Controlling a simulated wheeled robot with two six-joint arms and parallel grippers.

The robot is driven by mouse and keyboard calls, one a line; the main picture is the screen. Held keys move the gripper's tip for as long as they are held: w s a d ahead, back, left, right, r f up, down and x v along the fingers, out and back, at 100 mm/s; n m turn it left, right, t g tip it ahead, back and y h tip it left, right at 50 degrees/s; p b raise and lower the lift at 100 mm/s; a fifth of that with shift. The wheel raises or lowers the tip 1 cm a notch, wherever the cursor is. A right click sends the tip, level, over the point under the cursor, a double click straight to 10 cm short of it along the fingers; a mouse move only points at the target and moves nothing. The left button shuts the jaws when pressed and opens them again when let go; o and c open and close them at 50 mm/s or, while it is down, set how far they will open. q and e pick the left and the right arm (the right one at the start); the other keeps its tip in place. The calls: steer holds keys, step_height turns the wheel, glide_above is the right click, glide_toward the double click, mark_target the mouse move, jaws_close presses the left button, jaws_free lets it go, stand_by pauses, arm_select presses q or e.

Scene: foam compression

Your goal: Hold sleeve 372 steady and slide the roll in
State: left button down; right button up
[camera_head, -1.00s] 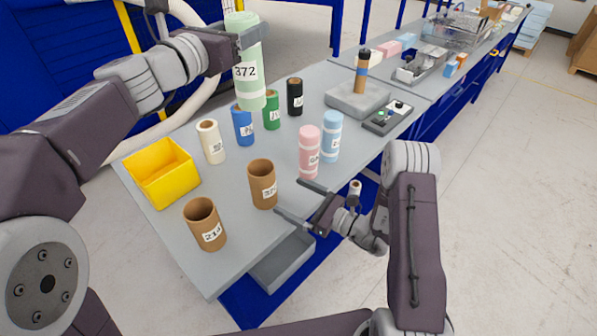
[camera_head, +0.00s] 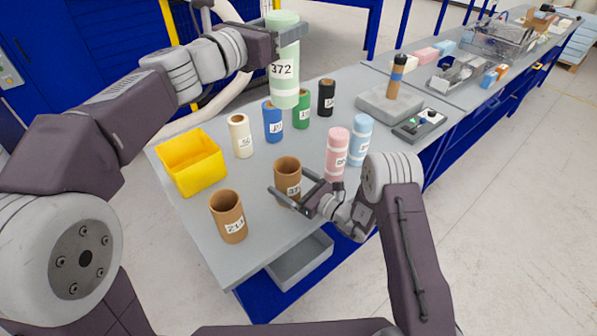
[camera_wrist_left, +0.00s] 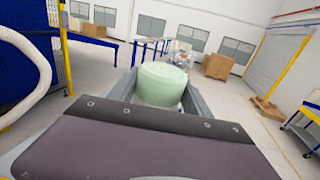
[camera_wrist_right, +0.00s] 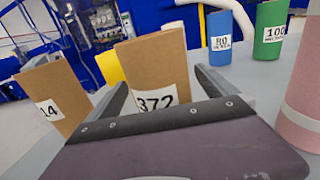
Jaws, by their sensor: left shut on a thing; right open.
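My left gripper (camera_head: 290,27) is shut on the upper part of a pale green roll (camera_head: 284,85) labelled 372. The roll is upright above the back of the table. Its top shows between the jaws in the left wrist view (camera_wrist_left: 161,84). Sleeve 372 (camera_head: 287,172), a hollow brown cardboard tube, stands upright near the table's front edge. My right gripper (camera_head: 288,183) is open, with its fingers on either side of the sleeve. In the right wrist view the sleeve (camera_wrist_right: 155,65) stands between the fingers, its label facing me; contact cannot be told.
Another brown sleeve (camera_head: 228,217) stands to the left. A pink roll (camera_head: 337,155) and light blue roll (camera_head: 361,138) stand close at right. Cream, blue (camera_head: 272,122), green and black rolls stand behind. A yellow bin (camera_head: 192,165) is at left, a grey tray (camera_head: 300,262) below the front edge.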

steer(key=c, duration=1.5)
